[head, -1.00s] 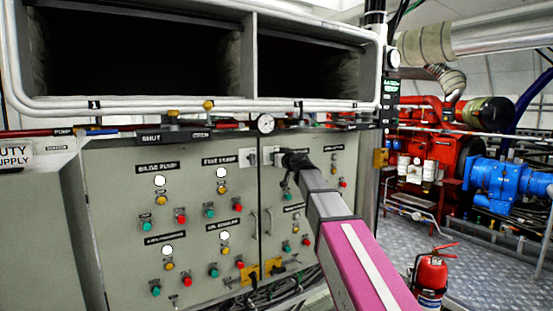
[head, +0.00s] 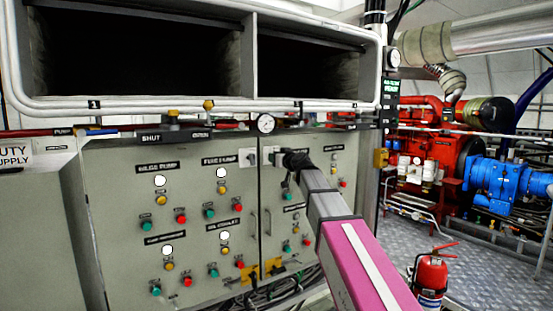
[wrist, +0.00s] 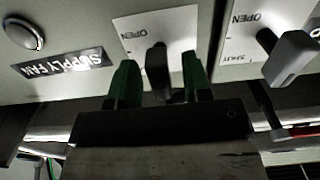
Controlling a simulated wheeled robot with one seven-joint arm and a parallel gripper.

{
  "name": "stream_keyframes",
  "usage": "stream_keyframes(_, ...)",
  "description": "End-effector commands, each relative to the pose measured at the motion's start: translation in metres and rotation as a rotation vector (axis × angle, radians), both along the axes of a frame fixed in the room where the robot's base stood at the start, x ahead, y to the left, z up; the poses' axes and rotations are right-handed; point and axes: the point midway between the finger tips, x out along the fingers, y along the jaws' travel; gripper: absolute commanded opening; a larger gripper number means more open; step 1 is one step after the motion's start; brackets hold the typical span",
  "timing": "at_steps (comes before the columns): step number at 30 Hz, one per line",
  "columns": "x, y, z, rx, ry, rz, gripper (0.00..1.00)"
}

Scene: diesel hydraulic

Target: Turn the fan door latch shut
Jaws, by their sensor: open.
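The fan door latch is a dark, narrow handle (wrist: 157,70) on a white plate (wrist: 178,28) marked OPEN, beside a black SUPPLY FAN label (wrist: 62,64) in the wrist view. My gripper (wrist: 158,82) is open, with one green finger on each side of this handle. I cannot tell whether either finger touches it. In the head view my gripper (head: 291,160) is up against the top of the right-hand cabinet door and hides most of this latch. The handle's far end is partly hidden by my gripper in the wrist view.
A second latch with a grey lever (wrist: 290,57) sits close by on its own OPEN/SHUT plate. A gauge (head: 265,123) and pipes run above the doors. Buttons and door handles (head: 267,222) stand out from the cabinet. A red extinguisher (head: 431,274) stands at the lower right.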

Motion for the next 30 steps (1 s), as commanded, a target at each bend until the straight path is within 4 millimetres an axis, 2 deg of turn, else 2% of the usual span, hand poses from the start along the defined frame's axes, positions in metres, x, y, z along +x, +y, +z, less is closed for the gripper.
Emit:
stream_keyframes(15, -0.073, -0.047, -0.001, -0.001, -0.001, -0.001, 0.45)
stream_keyframes(18, -0.082, -0.054, -0.001, -0.001, -0.001, -0.001, 0.45)
stream_keyframes(30, -0.085, -0.058, 0.0, -0.001, -0.001, 0.0, 0.45)
